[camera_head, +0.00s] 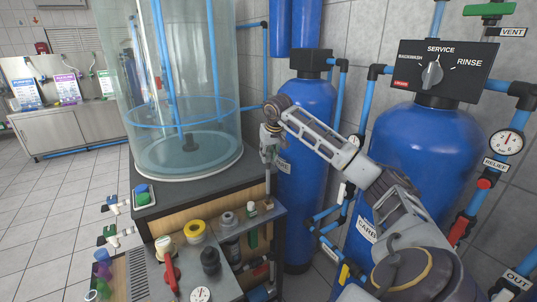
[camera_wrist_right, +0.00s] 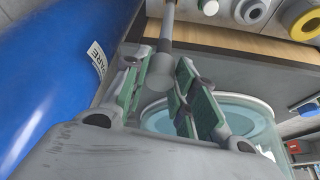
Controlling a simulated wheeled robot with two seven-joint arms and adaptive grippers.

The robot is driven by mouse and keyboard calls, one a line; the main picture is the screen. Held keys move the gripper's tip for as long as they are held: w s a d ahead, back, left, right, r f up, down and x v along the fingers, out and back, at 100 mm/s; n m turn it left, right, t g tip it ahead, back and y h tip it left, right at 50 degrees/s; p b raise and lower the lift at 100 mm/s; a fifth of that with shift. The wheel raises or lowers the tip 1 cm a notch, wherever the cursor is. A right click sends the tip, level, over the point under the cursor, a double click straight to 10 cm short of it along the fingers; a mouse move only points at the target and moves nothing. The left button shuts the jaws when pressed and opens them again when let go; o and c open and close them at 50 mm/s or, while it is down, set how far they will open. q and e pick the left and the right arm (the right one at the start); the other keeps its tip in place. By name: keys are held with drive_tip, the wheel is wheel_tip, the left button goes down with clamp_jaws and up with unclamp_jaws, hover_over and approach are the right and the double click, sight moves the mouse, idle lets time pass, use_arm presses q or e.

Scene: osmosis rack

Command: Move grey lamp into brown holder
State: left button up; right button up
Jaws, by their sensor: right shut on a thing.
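My right gripper (camera_head: 268,143) points down beside the right edge of the dark bench, in front of a blue tank. It is shut on a slim grey rod-like piece (camera_head: 268,180), which seems to be the grey lamp and hangs upright below the fingers. In the right wrist view, the rounded grey end of the lamp (camera_wrist_right: 160,72) sits between the green-padded fingers (camera_wrist_right: 158,88), with its thin stem running away from them. I cannot pick out the brown holder with certainty; brown wooden panels (camera_head: 172,222) show along the bench front. My left gripper is not in view.
A lower shelf holds a yellow ring (camera_head: 194,230), a black fitting (camera_head: 210,262), a red-handled valve (camera_head: 171,272) and a gauge (camera_head: 200,295). A large clear cylinder (camera_head: 185,100) stands on the bench. Blue tanks (camera_head: 425,150) and pipes crowd the right side.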

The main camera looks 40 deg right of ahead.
drive_tip(key=shift+p, duration=0.5)
idle(0.8)
drive_tip(key=shift+f, duration=0.15)
idle(0.5)
drive_tip(key=b, duration=0.2)
hover_over(269, 194)
drive_tip(key=shift+w+f, duration=0.15)
drive_tip(key=shift+f, duration=1.9)
drive_tip(key=shift+f+b, duration=1.6)
drive_tip(key=shift+f, duration=1.9)
drive_tip(key=shift+f+b, duration=1.75)
drive_tip(key=shift+f, duration=1.7)
drive_tip(key=shift+f+b, duration=0.55)
drive_tip(key=shift+f, duration=0.6)
